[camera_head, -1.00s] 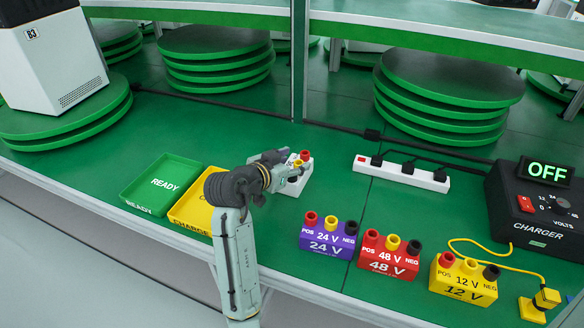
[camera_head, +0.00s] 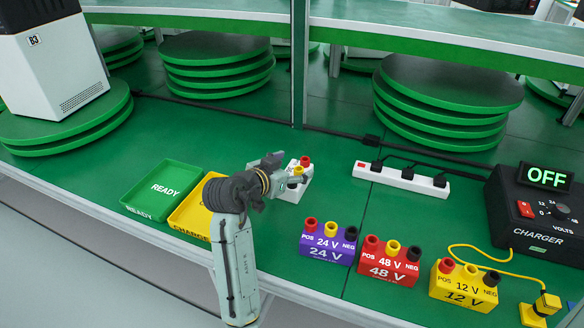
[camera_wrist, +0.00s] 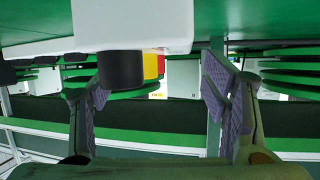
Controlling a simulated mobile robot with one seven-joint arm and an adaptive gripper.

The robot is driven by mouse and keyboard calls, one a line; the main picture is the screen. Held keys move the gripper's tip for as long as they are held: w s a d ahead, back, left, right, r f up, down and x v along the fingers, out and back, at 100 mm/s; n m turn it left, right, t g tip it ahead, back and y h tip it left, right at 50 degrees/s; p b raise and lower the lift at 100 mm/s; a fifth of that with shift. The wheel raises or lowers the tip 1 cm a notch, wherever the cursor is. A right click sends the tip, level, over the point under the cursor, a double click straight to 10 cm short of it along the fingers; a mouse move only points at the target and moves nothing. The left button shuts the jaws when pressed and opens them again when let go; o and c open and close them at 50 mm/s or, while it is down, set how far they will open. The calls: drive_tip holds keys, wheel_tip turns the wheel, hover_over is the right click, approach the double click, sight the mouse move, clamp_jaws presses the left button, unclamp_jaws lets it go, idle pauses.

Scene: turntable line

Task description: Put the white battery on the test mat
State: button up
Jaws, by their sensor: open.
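The white battery (camera_head: 290,193) stands upright on the green table. My gripper (camera_head: 283,173) is open and reaches in from the left at the height of the terminals. In the wrist view the picture is upside down: the white battery (camera_wrist: 130,25) hangs at the top with its black, yellow and red terminals between the fingers of my gripper (camera_wrist: 155,92). I cannot tell whether the fingers touch it. I cannot make out a test mat.
A green READY tray (camera_head: 137,200) and a yellow tray (camera_head: 190,222) lie left. Purple 24 V (camera_head: 328,243), red 48 V (camera_head: 388,262) and yellow 12 V (camera_head: 464,288) batteries stand front right. A power strip (camera_head: 400,179) and charger (camera_head: 540,220) are further right.

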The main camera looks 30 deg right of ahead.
drive_tip(key=b+v, duration=0.2)
drive_tip(key=v, duration=0.9)
drive_tip(key=shift+a, duration=0.35)
